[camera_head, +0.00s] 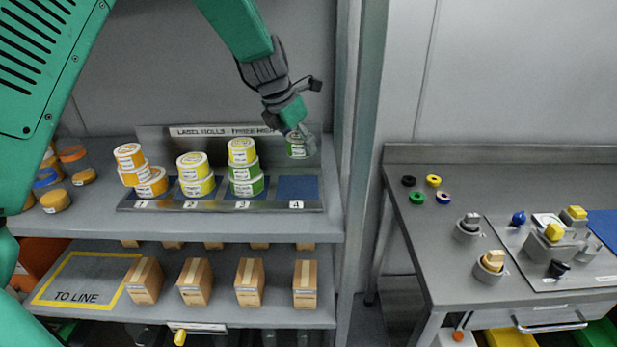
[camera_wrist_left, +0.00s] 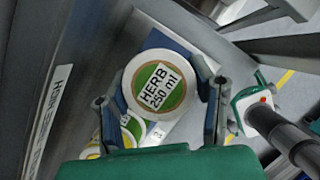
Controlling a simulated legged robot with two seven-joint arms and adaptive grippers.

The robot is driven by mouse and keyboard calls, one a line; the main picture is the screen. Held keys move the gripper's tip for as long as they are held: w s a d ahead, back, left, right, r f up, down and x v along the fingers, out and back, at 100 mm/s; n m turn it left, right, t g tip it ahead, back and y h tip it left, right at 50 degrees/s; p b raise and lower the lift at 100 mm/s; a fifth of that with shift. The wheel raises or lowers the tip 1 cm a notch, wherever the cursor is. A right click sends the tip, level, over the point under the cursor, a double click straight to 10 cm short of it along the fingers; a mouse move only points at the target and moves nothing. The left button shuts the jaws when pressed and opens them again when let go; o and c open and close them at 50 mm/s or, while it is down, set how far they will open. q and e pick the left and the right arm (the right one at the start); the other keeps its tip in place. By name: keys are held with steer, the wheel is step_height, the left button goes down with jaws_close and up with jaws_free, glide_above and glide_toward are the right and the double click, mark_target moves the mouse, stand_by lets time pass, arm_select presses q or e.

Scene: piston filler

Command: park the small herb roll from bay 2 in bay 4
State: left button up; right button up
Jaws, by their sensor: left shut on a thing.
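The small herb roll (camera_head: 296,147) is white with a green side. Its round label reading HERB 250 ml faces the camera in the left wrist view (camera_wrist_left: 157,88). My left gripper (camera_head: 299,136) is shut on it, one finger on each side in the wrist view (camera_wrist_left: 162,112). The roll hangs in the air above bay 4 (camera_head: 297,188), whose blue pad is bare. Bay 2 (camera_head: 196,202) holds two yellow-sided rolls, stacked. My right gripper is not in view.
Bay 3 has a yellow roll (camera_head: 241,151) on green ones (camera_head: 246,187), close left of bay 4. Bay 1 has a leaning group of orange rolls (camera_head: 134,175). The back panel (camera_head: 160,140) stands behind, and a shelf post (camera_head: 346,150) is at the right.

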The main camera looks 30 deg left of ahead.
arm_select(q)
glide_above(299, 185)
steer(key=f, duration=0.6)
steer(key=shift+s+a, duration=0.3)
steer(key=shift+a, duration=0.05)
steer(key=shift+f, duration=0.35)
steer(key=f, duration=0.1)
steer(key=d+f, duration=0.1)
steer(key=f, duration=0.1)
steer(key=shift+s+d, duration=0.15)
steer(key=shift+d, duration=0.1)
steer(key=shift+f, duration=0.15)
steer(key=o, duration=1.3)
steer(key=shift+a, duration=0.25)
steer(key=shift+o, duration=0.2)
steer(key=shift+a+f, duration=0.15)
steer(key=shift+a, duration=0.2)
steer(key=shift+d+r, duration=0.15)
steer(key=shift+r, duration=0.2)
steer(key=d+v, duration=0.1)
steer(key=v, duration=1)
steer(key=shift+a+r, duration=0.15)
steer(key=shift+a, duration=0.35)
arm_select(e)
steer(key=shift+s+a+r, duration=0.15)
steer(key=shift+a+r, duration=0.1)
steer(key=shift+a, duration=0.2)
